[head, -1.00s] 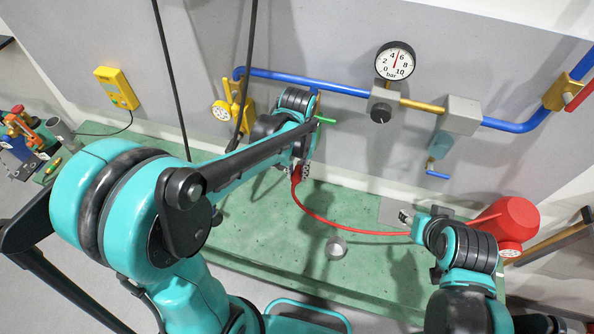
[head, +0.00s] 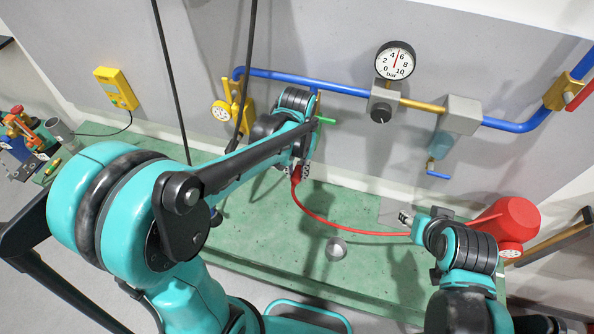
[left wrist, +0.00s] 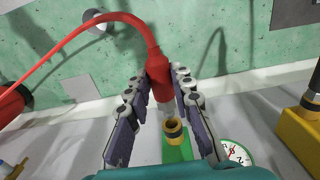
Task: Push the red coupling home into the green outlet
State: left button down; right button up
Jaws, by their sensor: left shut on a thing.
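The red coupling (left wrist: 158,70) is between the fingers of my left gripper (left wrist: 166,80) in the left wrist view. The gripper is shut on it, and its red hose (left wrist: 78,32) leads away. The coupling's grey tip points at the brass mouth (left wrist: 174,130) of the green outlet (left wrist: 177,150). The tip appears just short of the mouth and slightly to one side. In the head view the coupling (head: 296,173) hangs below the green outlet part (head: 326,120), and my arm hides the mouth. My right gripper (head: 405,218) is near the hose at lower right; its jaws are too small to judge.
A blue pipe (head: 275,75) with a pressure gauge (head: 395,60) runs along the wall. A red reel-like body (head: 505,222) stands at right.

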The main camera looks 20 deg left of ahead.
aim_at(301, 163)
dwell(0.3)
pick_arm(q)
jog(key=shift+w+b, duration=0.45)
jog(key=shift+w, duration=1.35)
jog(key=c, duration=1.3)
grip_release()
jog(key=shift+w, duration=0.1)
jog(key=shift+o, duration=0.2)
notch_tip(301, 163, up, 12)
jog(key=shift+d, duration=0.1)
